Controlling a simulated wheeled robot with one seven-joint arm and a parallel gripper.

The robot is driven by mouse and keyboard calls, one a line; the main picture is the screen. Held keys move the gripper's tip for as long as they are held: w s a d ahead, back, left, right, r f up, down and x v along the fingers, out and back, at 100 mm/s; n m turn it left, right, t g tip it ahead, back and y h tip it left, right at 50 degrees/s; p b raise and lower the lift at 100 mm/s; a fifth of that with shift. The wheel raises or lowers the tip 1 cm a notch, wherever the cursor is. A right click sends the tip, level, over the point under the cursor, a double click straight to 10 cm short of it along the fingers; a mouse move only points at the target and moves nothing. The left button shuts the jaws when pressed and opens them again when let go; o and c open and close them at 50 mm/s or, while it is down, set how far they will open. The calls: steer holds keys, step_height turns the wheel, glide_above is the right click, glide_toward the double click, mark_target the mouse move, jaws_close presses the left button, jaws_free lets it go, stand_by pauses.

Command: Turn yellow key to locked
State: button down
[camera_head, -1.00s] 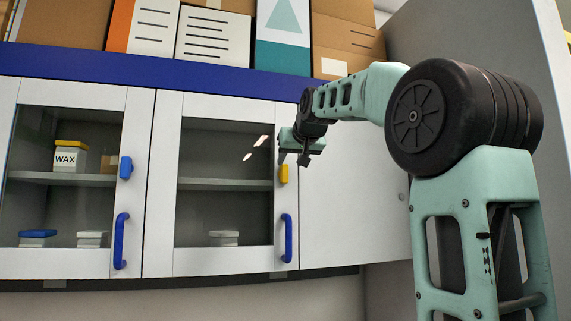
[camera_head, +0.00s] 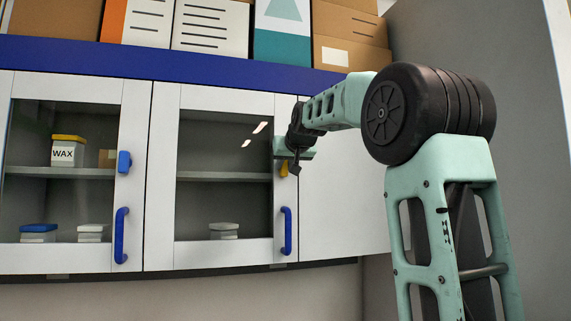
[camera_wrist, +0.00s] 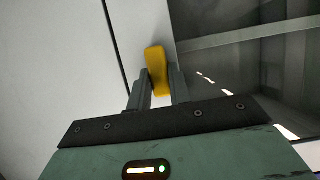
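The yellow key (camera_head: 284,170) is on the upper right edge of the right glass door's frame. In the head view my gripper (camera_head: 293,162) covers much of it. In the wrist view the yellow key (camera_wrist: 157,66) stands out between the two dark fingers of my gripper (camera_wrist: 159,80). The fingers are close together and look shut on it, one on each side. The key's long side runs roughly along the door frame, with a slight tilt in the wrist view.
A blue key (camera_head: 124,162) is on the left door. Blue handles sit low on the left door (camera_head: 121,236) and right door (camera_head: 286,230). Boxes (camera_head: 345,50) stand on top of the cabinet. A plain white panel (camera_head: 345,200) is right of the doors.

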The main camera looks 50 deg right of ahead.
steer(key=shift+m+b, duration=0.3)
steer(key=m+b, duration=0.1)
steer(key=m+t+y+b, duration=0.1)
steer(key=shift+s+d+f+y+b, duration=0.15)
steer(key=shift+d+f+y+b, duration=0.1)
steer(key=shift+y+b, duration=0.1)
steer(key=shift+s+d+f+m+t+y+b, duration=0.1)
steer(key=shift+m+t+y+b, duration=0.3)
steer(key=shift+m+t+b, duration=0.95)
steer(key=shift+s+d+f+m+t+y+b, duration=0.15)
steer(key=shift+m+t+y+b, duration=0.3)
steer(key=shift+m+b, duration=1.8)
steer(key=shift+w+f+m+t+y+b, duration=0.1)
steer(key=shift+m+t+y+b, duration=0.3)
steer(key=shift+m+t+b, duration=0.95)
steer(key=shift+m+g+b, duration=0.35)
steer(key=shift+m+g, duration=0.1)
steer(key=shift+m, duration=0.2)
steer(key=c, duration=1.3)
jaws_free()
